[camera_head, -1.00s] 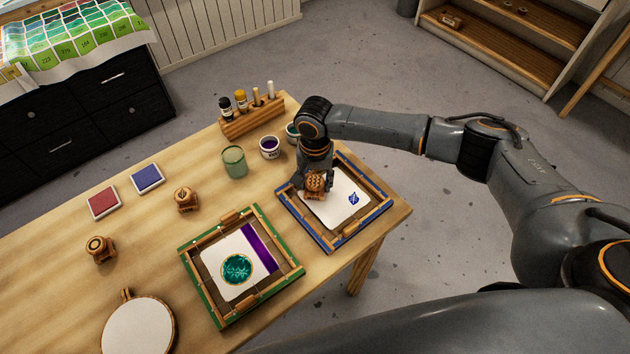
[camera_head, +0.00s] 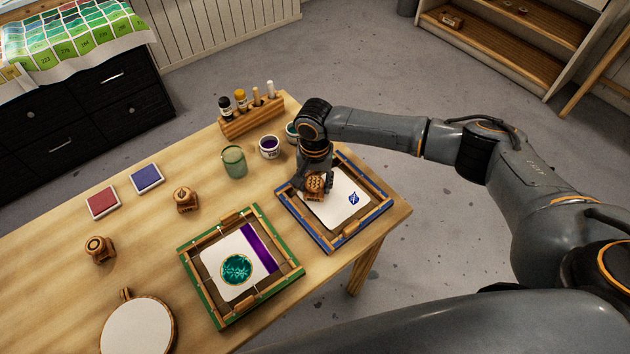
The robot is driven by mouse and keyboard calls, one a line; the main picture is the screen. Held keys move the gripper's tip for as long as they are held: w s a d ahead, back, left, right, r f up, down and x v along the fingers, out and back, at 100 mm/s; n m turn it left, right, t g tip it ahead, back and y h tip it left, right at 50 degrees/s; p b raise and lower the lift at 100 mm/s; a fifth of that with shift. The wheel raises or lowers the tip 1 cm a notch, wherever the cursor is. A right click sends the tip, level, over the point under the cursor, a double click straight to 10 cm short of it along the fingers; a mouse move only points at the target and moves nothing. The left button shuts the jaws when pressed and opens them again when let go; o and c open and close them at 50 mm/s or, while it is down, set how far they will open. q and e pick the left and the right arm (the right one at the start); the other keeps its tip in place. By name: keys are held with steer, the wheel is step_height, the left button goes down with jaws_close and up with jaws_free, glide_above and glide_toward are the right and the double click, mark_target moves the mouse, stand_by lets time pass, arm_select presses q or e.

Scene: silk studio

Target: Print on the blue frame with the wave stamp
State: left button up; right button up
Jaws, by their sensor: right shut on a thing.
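The blue frame (camera_head: 376,212) lies on the wooden table near its right end, with a white sheet (camera_head: 338,212) inside. A small blue print (camera_head: 354,198) shows on the right part of the sheet. My right gripper (camera_head: 316,183) is over the left part of the blue frame, shut on a wooden stamp (camera_head: 314,190). The stamp is at or just above the sheet's left edge; I cannot tell if it touches. Its printing face is hidden. My left gripper is not in view.
A green frame (camera_head: 291,288) with a printed sheet lies beside the blue one. Two other wooden stamps (camera_head: 186,200) (camera_head: 100,249), a red pad (camera_head: 103,203), a blue pad (camera_head: 147,178), a green jar (camera_head: 233,162), a purple pot (camera_head: 269,148) and a bottle rack (camera_head: 252,120) stand on the table.

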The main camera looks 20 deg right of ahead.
steer(key=shift+s+f, duration=0.15)
steer(key=shift+f, duration=0.1)
stand_by(0.8)
steer(key=shift+f+p, duration=0.15)
steer(key=shift+p, duration=0.3)
stand_by(1.4)
stand_by(0.5)
step_height(320, 180, up, 8)
steer(key=p, duration=0.8)
steer(key=shift+f+p, duration=0.25)
steer(key=shift+p, duration=0.05)
steer(key=shift+f, duration=0.1)
